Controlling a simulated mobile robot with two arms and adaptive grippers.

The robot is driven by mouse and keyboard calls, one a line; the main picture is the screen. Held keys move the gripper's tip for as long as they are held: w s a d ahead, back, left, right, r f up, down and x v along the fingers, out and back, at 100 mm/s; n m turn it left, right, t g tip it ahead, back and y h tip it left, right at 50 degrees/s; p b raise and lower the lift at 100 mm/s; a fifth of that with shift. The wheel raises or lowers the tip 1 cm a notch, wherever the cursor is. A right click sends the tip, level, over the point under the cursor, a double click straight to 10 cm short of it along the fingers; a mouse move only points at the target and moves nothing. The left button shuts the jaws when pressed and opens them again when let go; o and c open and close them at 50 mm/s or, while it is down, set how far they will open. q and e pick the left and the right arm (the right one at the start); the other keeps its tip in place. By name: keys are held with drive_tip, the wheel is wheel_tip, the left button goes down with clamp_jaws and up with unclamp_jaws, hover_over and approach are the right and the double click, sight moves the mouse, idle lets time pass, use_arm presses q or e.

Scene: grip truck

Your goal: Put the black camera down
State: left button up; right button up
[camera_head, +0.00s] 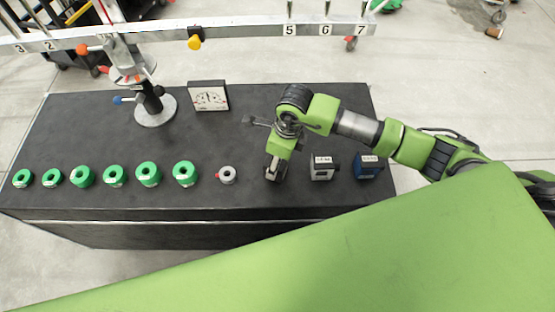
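My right arm comes in from the right, and its gripper (276,168) points down at the front part of the black bench (230,130). A small dark object, seemingly the black camera (272,174), is at its fingertips, low at the bench top. The gripper covers much of it. I cannot tell whether the fingers press on it or whether it rests fully on the bench. My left gripper is not in view.
A grey box (321,168) and a blue box (367,165) stand right of the gripper. A grey ring (227,175) and several green rings (148,174) line up left. A dial meter (208,96) and a round-based stand (156,109) are behind. A numbered rail (240,30) crosses beyond.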

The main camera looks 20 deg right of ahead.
drive_tip(key=shift+f, duration=0.2)
drive_tip(key=o, duration=1)
drive_tip(key=shift+c, duration=0.2)
drive_tip(key=shift+r, duration=0.1)
drive_tip(key=shift+r, duration=0.25)
wheel_tip(320, 180, up, 12)
drive_tip(key=s+d, duration=0.1)
drive_tip(key=shift+d+f, duration=0.2)
